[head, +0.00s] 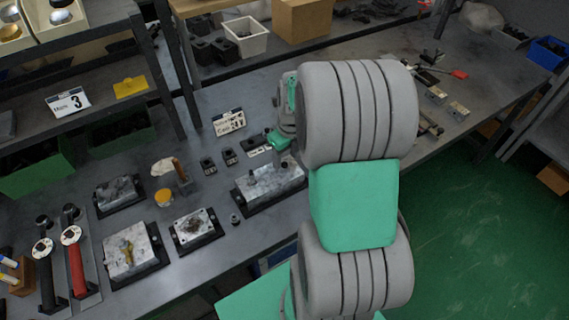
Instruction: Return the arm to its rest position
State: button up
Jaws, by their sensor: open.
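My arm (350,200), grey with green segments, rises through the right middle of the head view and bends away over the bench. Its far end is mostly hidden behind the large grey joint. My gripper (278,140) shows only as a small green part beside that joint, above the back of the bench. It is open, and I see nothing held in it. A metal valve block (268,182) on a dark base is below it in the picture. I cannot tell the height between them.
More blocks stand on the bench: one with a brass part (130,250), one with a round port (193,229), and a dark-topped one (118,193). Red-handled (75,265) and black-handled tools lie at left. A shelf post (160,75) rises behind. Green floor (470,230) is clear at right.

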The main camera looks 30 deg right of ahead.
jog(key=r, duration=0.4)
jog(key=shift+s, duration=0.3)
jog(key=n, duration=0.6)
jog(key=shift+n, duration=0.3)
jog(key=s+a+f+n+g, duration=0.15)
jog(key=s+n, duration=0.35)
jog(key=n, duration=0.6)
jog(key=s+a+n, duration=0.2)
jog(key=s+n, duration=0.2)
jog(key=n, duration=0.7)
jog(key=a+r+n+t, duration=0.4)
jog(key=a+r+n, duration=0.1)
jog(key=a+r, duration=0.6)
jog(key=shift+w+a+r+n, duration=0.15)
jog(key=shift+a+r+n, duration=0.15)
jog(key=shift+a, duration=0.35)
